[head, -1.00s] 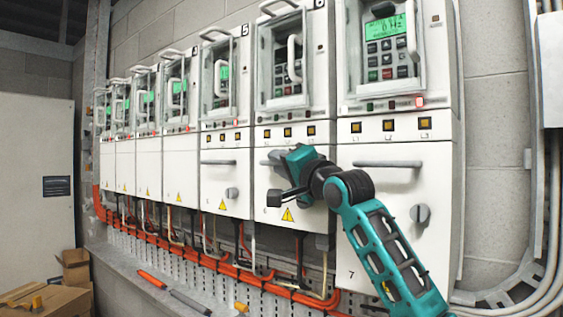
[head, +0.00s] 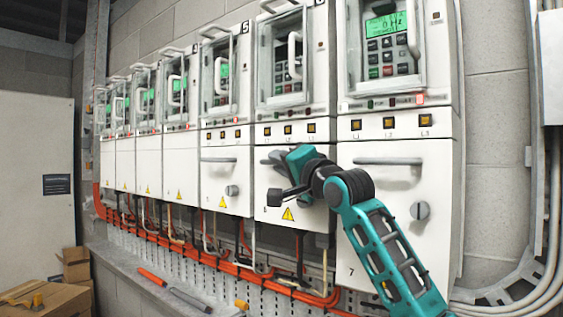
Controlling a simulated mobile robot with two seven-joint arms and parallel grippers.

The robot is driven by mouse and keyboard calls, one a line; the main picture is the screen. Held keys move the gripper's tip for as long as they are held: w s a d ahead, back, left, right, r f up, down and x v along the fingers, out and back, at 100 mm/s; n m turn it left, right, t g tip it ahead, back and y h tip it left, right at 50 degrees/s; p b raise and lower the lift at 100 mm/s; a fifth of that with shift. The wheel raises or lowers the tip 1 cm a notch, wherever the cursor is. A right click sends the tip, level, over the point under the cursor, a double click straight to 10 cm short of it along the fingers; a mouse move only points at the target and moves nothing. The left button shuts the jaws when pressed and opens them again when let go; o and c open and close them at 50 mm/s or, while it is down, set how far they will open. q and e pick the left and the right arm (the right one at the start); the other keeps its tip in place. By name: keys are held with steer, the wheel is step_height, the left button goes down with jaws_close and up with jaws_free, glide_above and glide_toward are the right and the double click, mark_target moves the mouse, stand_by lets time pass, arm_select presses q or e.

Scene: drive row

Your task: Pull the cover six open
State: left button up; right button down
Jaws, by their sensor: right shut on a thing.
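Cover six (head: 262,205) is the white lower front of the sixth drive unit, with a yellow warning triangle near its lower edge. It looks flush or nearly flush with its cabinet, though my right arm hides much of it. My right gripper (head: 287,162) is at the upper part of this cover, shut on its bar handle (head: 268,161). Only the handle's left end shows; the fingertips and the rest of the bar are hidden by the gripper. The cover's knob cannot be made out behind the gripper. My left gripper is not in view.
Cover seven (head: 385,235), with a handle and grey knob, is close behind my right forearm. Cover five (head: 215,180) is beside cover six on the left. Orange cables (head: 215,262) run below the covers. A ledge (head: 140,270) holds tools. Cardboard boxes (head: 50,298) are at lower left.

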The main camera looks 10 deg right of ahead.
step_height(320, 180, down, 16)
steer(key=b, duration=0.4)
steer(key=shift+r, duration=0.1)
steer(key=c, duration=1.4)
jaws_free()
steer(key=shift+s, duration=0.1)
steer(key=b+v, duration=0.1)
steer(key=v, duration=1.1)
steer(key=shift+s+d, duration=0.15)
steer(key=shift+s, duration=0.2)
